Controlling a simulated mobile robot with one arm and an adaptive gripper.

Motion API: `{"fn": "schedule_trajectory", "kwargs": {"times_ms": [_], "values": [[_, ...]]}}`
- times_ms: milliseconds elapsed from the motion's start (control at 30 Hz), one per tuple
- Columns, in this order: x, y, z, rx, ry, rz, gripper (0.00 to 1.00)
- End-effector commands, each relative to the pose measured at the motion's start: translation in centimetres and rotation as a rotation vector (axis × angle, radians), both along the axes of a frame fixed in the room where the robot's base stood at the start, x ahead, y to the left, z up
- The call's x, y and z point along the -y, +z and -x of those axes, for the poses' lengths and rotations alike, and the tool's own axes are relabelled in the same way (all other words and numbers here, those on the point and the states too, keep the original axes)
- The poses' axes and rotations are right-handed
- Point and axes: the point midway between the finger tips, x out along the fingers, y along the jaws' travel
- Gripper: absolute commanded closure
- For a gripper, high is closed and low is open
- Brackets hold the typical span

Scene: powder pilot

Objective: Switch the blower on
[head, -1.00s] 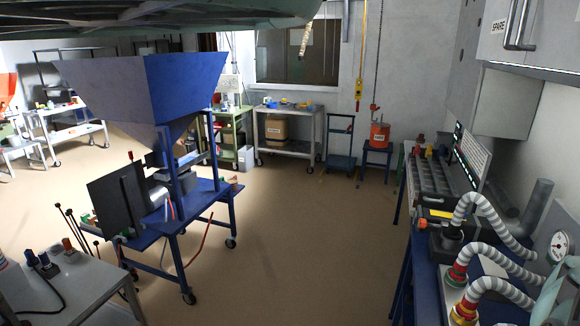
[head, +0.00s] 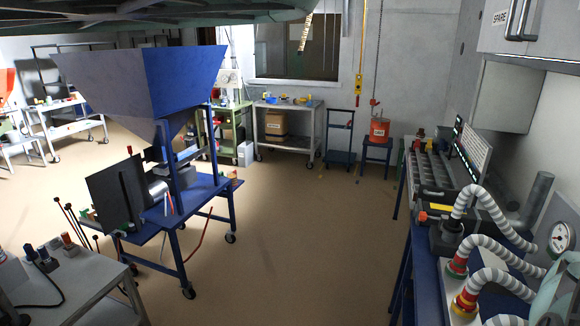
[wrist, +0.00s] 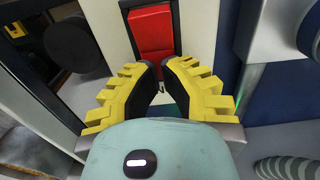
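A red rocker switch (wrist: 152,30) in a pale surround shows at the top middle of the wrist view. I cannot tell which way it is set, or read any label on it. My gripper (wrist: 161,64) has yellow ribbed fingers with black pads. The fingertips are close together, with nothing held between them. They point at the lower part of the switch; whether they touch it is unclear. A blower is not clearly identifiable in the head view, and my gripper is not clearly seen there.
Beside the switch are a dark round knob (wrist: 70,42) and a blue panel (wrist: 279,90). In the head view, striped hoses (head: 490,205) and a round gauge (head: 560,239) crowd the right bench. A blue hopper (head: 185,85) stands left. The middle floor is clear.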

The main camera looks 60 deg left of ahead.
Motion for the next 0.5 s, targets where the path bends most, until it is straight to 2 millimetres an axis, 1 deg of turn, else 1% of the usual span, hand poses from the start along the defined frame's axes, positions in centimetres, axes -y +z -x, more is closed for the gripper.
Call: {"fn": "schedule_trajectory", "kwargs": {"times_ms": [167,400,500], "values": [[0.0,1.1,-0.1,0.001,-0.001,0.0,1.0],[0.0,3.5,-0.1,0.003,-0.001,0.0,1.0],[0.0,4.1,-0.1,0.002,-0.001,0.0,1.0]]}}
